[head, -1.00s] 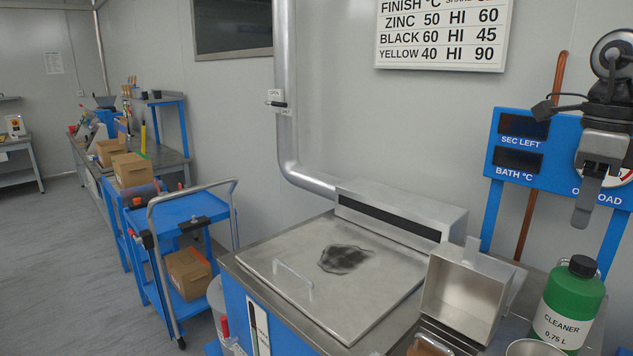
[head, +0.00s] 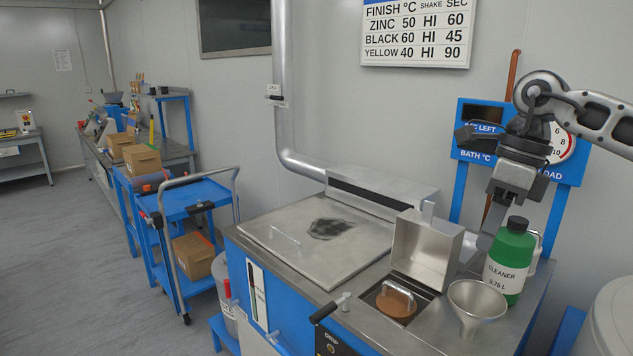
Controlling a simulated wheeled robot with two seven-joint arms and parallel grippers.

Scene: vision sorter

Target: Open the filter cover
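The filter cover (head: 424,250) is a silver metal box-shaped lid. It stands tilted up at the back of a square opening in the steel worktop, its hollow inside facing me. In the opening sits a brown round filter piece (head: 397,307) with a metal handle. My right gripper (head: 482,246) points down just right of the raised cover, beside the green bottle. It looks apart from the cover, though contact is hard to judge. Its fingers show side-on, so their gap is hidden. My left gripper is not in view.
A green cleaner bottle (head: 509,262) and a metal funnel (head: 475,306) stand right of the opening. A blue display panel (head: 476,150) rises behind. A blue cart (head: 190,205) stands further left.

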